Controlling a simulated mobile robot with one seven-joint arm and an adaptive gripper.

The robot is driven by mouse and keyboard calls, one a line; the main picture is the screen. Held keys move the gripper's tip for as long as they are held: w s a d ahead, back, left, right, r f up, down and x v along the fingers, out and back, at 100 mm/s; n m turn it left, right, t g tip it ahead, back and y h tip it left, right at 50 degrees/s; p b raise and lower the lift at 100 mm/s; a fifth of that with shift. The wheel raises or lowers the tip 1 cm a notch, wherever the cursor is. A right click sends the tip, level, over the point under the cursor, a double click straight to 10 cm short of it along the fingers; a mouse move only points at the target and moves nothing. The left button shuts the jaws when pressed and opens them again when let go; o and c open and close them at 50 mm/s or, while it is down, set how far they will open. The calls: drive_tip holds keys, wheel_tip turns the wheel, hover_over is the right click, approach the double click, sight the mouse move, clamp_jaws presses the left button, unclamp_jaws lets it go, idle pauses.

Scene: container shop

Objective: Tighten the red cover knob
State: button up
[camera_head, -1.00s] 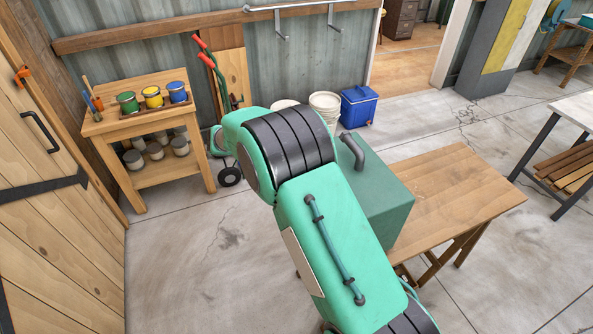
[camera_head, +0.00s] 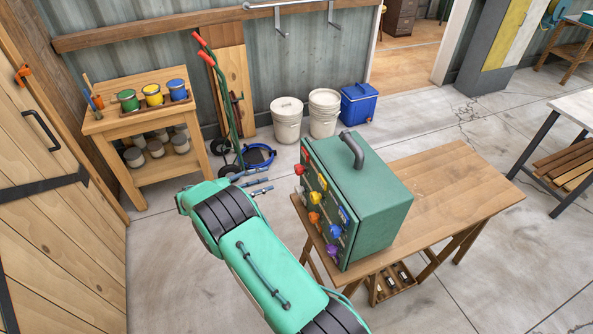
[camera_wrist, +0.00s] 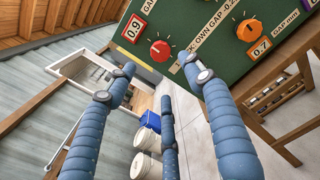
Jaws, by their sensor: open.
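A green box (camera_head: 375,205) with a dark handle on top stands on a wooden table, its left face carrying several coloured knobs. A red knob (camera_head: 299,169) is at the upper far end of that face. In the wrist view a red knob (camera_wrist: 160,50) sits on the dark green panel beside a "0.9" label, with white marks around it. My gripper (camera_head: 258,184) is left of the panel, apart from it. In the wrist view its three blue fingers (camera_wrist: 160,78) are spread, empty and clear of the red knob.
An orange knob (camera_wrist: 249,30) is right of the red one, by a "0.7" label. The wooden table (camera_head: 460,190) has bare room right of the box. White buckets (camera_head: 287,120), a blue cooler (camera_head: 359,104) and a hand truck (camera_head: 222,105) stand behind. Open floor lies left of the table.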

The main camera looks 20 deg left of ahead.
sight(296, 170)
drive_tip(key=shift+w+d, duration=0.15)
drive_tip(key=p+x, duration=0.1)
drive_tip(key=x, duration=1.2)
drive_tip(key=shift+w+d, duration=0.15)
drive_tip(key=shift+d, duration=0.05)
drive_tip(key=c, duration=1.2)
